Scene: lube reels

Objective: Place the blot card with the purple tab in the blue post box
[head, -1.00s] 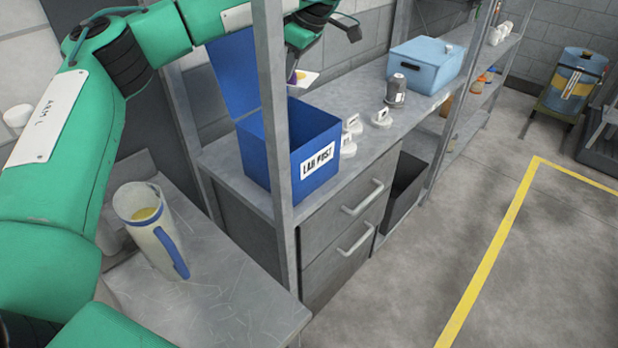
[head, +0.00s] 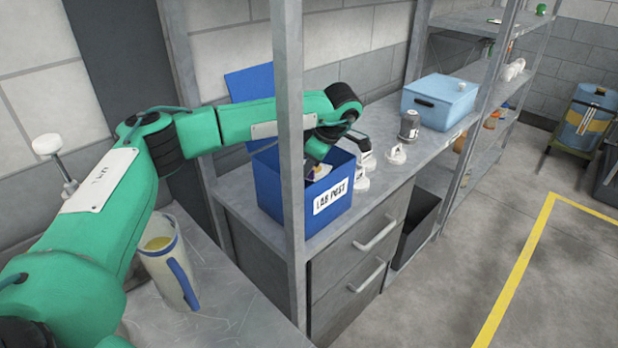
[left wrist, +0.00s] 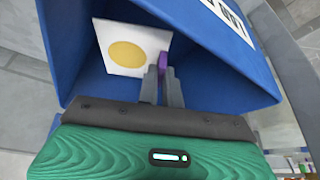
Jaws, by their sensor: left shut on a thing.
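The blue post box (head: 270,187) labelled LAB POST stands on the grey counter, its blue lid (head: 250,85) raised behind it. My left gripper (head: 313,172) reaches down into the box opening. In the left wrist view the gripper (left wrist: 162,78) is shut on the purple tab (left wrist: 166,62) of the blot card. The white blot card (left wrist: 128,48) with its yellow spot shows inside the blue box walls (left wrist: 72,50). The head view shows only a small part of the card. I cannot tell whether the card touches the box floor. My right gripper is not in view.
A grey shelf post (head: 290,150) stands in front of the box. Small white labelled items (head: 396,154) and a grey-capped jar (head: 409,125) stand right of it, then a light blue bin (head: 440,101). A jug (head: 167,262) stands on the near bench.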

